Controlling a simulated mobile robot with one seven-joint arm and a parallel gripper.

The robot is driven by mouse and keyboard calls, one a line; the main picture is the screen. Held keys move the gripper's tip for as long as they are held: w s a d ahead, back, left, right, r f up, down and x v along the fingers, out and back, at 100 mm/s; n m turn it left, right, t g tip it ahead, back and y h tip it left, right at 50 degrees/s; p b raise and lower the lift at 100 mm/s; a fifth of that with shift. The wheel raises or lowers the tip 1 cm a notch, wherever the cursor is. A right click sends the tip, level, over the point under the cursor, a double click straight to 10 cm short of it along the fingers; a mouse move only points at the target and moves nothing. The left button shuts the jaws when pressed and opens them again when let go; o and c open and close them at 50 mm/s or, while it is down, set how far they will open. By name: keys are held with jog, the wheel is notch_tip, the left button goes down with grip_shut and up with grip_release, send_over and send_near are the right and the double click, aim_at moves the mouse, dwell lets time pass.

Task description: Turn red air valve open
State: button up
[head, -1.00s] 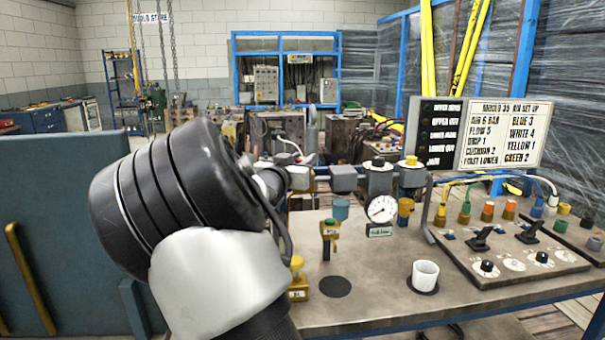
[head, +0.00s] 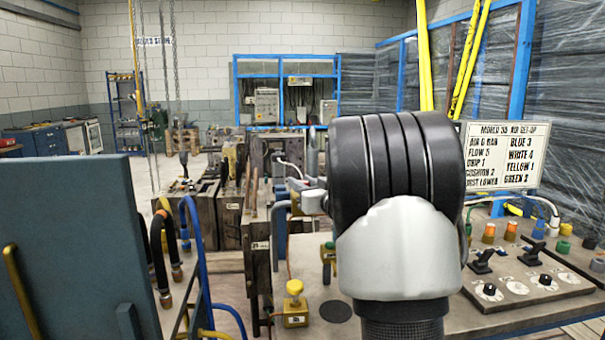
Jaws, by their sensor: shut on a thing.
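My arm's black and white links fill the middle right of the head view, in front of the workbench (head: 375,327). My gripper does not show; the arm covers the space where it could be. No red air valve can be made out. Part of the air line, a grey fitting (head: 312,201), shows just left of my arm. A small brass and green valve (head: 328,258) stands below it on the bench. The gauge and most of the air line are hidden behind my arm.
A yellow-knobbed block (head: 295,305) sits at the bench's left end. A control panel (head: 525,280) with black levers and knobs lies on the right. A set-up sign (head: 502,155) stands behind. A blue-grey panel (head: 75,240) rises on the left, with hoses (head: 160,250) beside it.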

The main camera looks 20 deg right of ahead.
jog(key=n+y+p, duration=0.2)
jog(key=y+p, duration=0.1)
jog(key=n+g+y+p, duration=0.1)
jog(key=y, duration=0.1)
jog(key=shift+d+r, duration=0.15)
jog(key=shift+r, duration=0.1)
jog(key=shift+f+n+g+y+p, duration=0.1)
jog(key=shift+n+g+y+p, duration=0.5)
jog(key=shift+n+y+p, duration=0.45)
jog(key=shift+y+p, duration=0.35)
jog(key=o, duration=1.1)
jog(key=shift+a, duration=0.2)
jog(key=shift+c, duration=0.2)
jog(key=shift+f, duration=0.1)
jog(key=v, duration=1.7)
jog(key=shift+p, duration=0.45)
jog(key=shift+d, duration=0.15)
